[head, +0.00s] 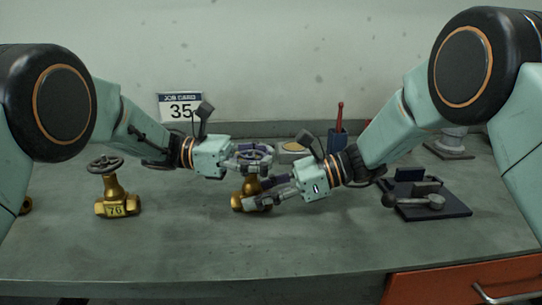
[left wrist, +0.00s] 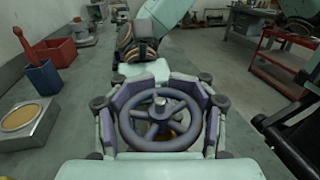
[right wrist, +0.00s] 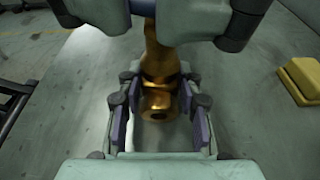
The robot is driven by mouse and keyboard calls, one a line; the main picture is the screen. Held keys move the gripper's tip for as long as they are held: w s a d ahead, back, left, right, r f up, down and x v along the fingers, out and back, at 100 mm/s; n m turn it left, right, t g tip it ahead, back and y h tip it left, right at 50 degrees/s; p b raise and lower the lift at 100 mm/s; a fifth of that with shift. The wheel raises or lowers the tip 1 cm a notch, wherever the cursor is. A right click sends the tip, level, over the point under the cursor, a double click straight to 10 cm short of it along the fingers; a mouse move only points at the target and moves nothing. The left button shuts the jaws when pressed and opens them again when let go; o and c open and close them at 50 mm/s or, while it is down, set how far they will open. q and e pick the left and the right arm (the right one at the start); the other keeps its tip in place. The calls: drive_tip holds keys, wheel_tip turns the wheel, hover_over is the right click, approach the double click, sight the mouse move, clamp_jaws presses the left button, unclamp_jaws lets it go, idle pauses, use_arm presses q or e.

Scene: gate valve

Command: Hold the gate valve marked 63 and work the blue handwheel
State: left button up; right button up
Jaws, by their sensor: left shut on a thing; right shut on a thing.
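A brass gate valve (head: 251,186) stands upright in the middle of the bench; no number shows on it. Its blue-grey handwheel (left wrist: 162,120) has several spokes and a pale hub. My left gripper (head: 258,157) is shut on the handwheel, with a finger on each side of the rim. My right gripper (head: 264,191) is lower and shut on the valve's body, which shows between its fingers in the right wrist view (right wrist: 158,88). Part of the body is hidden behind the right fingers in the head view.
A job card (head: 180,107) reading 35 stands behind. A dark tray (head: 440,209) with tools lies at right. The bench front is clear.

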use_arm(q)
drive_tip(key=shift+s+a+m+g+y, duration=0.15)
drive_tip(key=shift+m+g+y, duration=0.2)
drive_tip(key=shift+m+g, duration=0.4)
drive_tip(key=shift+s+m+g+y, duration=0.2)
drive_tip(key=shift+m+g+y, duration=0.25)
drive_tip(key=shift+g, duration=0.55)
drive_tip(key=shift+s+a+m+g+y, duration=0.15)
drive_tip(key=shift+m+g+y, duration=0.15)
drive_tip(key=shift+m+g, duration=0.45)
drive_tip(key=shift+s+g, duration=0.1)
drive_tip(key=shift+g, duration=0.3)
drive_tip(key=o, duration=1.3)
drive_tip(key=shift+t, duration=0.3)
